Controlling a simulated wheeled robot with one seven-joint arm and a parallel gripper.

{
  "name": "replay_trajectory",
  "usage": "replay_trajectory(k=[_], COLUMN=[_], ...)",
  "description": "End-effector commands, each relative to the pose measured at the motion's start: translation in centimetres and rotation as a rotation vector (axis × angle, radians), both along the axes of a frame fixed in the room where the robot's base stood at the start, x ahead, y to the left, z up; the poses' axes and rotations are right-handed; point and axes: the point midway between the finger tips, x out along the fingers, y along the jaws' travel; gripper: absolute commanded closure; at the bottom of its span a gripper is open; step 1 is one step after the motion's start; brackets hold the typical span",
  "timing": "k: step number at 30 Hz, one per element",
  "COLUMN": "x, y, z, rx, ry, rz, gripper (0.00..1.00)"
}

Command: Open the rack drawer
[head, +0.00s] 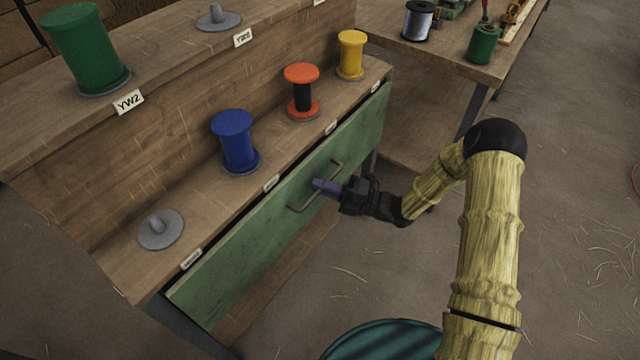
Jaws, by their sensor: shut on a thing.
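The rack drawer (245,255) is a long green wooden front under the lower shelf of the wooden rack. A bent metal bar handle (303,209) is fixed at its middle. The drawer front stands close to flush beneath the shelf edge, with no open interior showing. My gripper (322,188) reaches in from the right with its purple-tipped fingers at the handle. It is shut on the handle; the far finger's contact is partly hidden.
On the lower shelf stand a blue spool (236,142), a red and black spool (302,93), a yellow spool (351,55) and an empty grey peg (160,229). A green spool (85,48) stands above. Another table (450,55) is behind. Floor before the drawer is mostly clear.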

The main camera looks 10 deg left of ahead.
Motion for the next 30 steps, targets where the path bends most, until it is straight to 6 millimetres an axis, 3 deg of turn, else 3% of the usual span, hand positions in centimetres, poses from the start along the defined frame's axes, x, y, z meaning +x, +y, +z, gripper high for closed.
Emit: replay_trajectory(k=[8, 21, 30], x=[-2.0, -6.7, -8.1], y=[-5.0, -16.1, -19.5], z=[0.5, 0.2, 0.0], rx=[-0.003, -0.003, -0.003], ry=[0.006, 0.004, 0.002], rz=[-0.005, -0.003, 0.001], gripper=[1.00, 1.00, 1.00])
